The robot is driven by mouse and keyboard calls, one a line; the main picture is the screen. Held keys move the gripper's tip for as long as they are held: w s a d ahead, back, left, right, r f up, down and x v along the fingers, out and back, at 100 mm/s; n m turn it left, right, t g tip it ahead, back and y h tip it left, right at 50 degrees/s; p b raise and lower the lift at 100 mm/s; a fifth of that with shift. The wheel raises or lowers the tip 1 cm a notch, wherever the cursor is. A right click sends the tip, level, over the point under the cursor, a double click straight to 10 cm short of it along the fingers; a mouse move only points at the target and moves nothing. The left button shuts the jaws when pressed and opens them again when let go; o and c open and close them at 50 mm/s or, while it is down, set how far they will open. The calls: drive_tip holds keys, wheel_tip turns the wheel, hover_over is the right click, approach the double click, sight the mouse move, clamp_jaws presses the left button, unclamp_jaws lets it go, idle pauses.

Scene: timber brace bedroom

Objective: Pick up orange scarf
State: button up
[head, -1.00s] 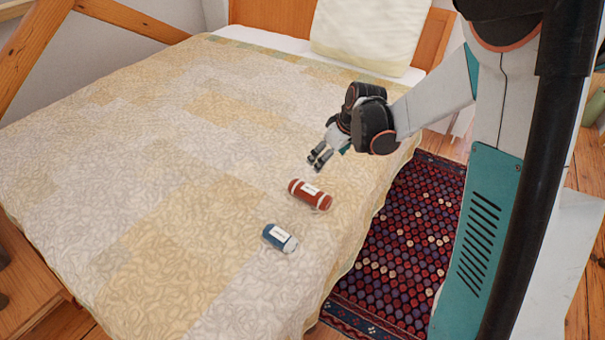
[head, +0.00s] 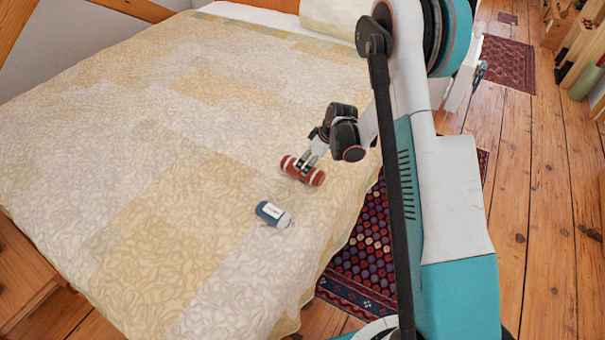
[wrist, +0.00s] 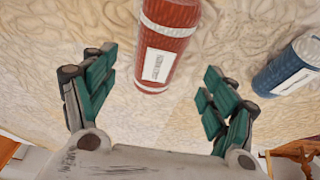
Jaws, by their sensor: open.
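A rolled orange-red scarf (head: 302,171) with white bands and a white label lies on the bed quilt. In the wrist view the scarf (wrist: 167,45) is ahead of the fingers, roughly centred between them. My gripper (head: 306,163) is over the scarf in the head view and hides part of it. In the wrist view my gripper (wrist: 158,97) is open, its green-padded fingers wide apart with nothing held. The scarf's far end is cut off by the top of the wrist view.
A blue roll (head: 272,214) with a white label lies on the quilt near the scarf; it also shows at the right of the wrist view (wrist: 288,68). The bed (head: 90,130) is otherwise clear. A patterned rug (head: 362,245) lies beside it.

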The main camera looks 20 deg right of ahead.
sight(304, 166)
drive_tip(key=shift+b+x, duration=1.6)
drive_tip(key=shift+x, duration=1.95)
drive_tip(key=shift+r, duration=0.15)
drive_tip(key=c, duration=1.2)
